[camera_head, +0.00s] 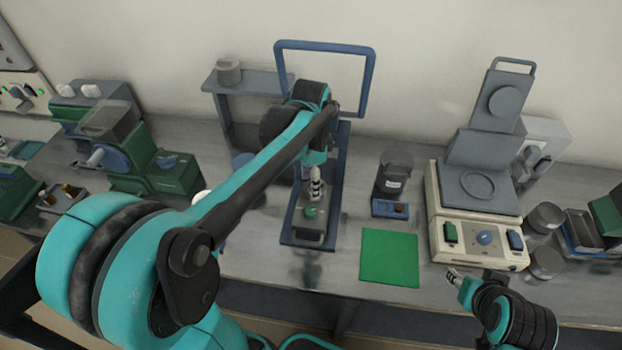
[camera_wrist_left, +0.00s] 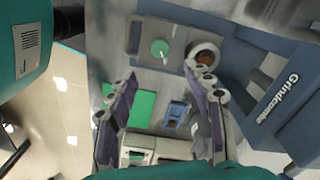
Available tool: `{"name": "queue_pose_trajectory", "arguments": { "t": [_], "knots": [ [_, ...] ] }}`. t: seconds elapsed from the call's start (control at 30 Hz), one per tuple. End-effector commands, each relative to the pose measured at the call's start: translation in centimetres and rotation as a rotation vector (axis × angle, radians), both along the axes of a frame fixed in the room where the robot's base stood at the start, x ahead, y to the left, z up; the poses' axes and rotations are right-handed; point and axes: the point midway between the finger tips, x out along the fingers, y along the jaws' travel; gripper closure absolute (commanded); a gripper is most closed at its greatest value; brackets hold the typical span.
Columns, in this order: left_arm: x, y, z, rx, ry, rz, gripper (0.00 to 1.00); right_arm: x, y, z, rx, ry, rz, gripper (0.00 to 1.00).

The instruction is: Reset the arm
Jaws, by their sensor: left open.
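My left arm reaches from the lower left across the bench to the blue-framed machine (camera_head: 335,200) in the head view. My left gripper (camera_wrist_left: 163,75) is open, its two fingers spread wide with nothing between them in the left wrist view. The machine's grey base with a green button (camera_wrist_left: 160,48) lies beyond the fingertips, and a round cup with brown contents (camera_wrist_left: 205,53) is close to the right-hand fingertip. In the head view my left gripper is small and partly hidden by its wrist. My right gripper (camera_head: 455,276) is at the bench's front edge, below the white heating unit; its jaws are too small to judge.
A green mat (camera_head: 390,258) lies right of the machine, with a small dark device on a blue base (camera_head: 392,185) behind it. A white unit with a raised lid (camera_head: 480,235) and metal cups (camera_head: 545,217) stand at right. Green machines (camera_head: 150,165) stand at left.

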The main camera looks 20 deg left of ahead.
Motion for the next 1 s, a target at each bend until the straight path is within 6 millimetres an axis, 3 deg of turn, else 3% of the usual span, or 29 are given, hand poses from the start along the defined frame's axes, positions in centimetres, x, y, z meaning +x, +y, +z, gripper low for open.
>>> {"name": "queue_pose_trajectory", "arguments": {
  "t": [0.37,0.7,1.0],
  "knots": [
    [-0.6,-0.3,0.2,0.001,-0.024,0.032,0.49,0.0,0.0,0.0,0.0,0.0,0.0,0.6],
    [-5.4,-2.2,1.3,-0.038,-0.274,0.379,0.49,0.0,0.0,0.0,0.0,0.0,0.0,0.6],
    [-9.4,-3.7,0.4,-0.177,-0.495,0.703,0.49,0.0,0.0,0.0,0.0,0.0,0.0,0.6]
  ]
}}
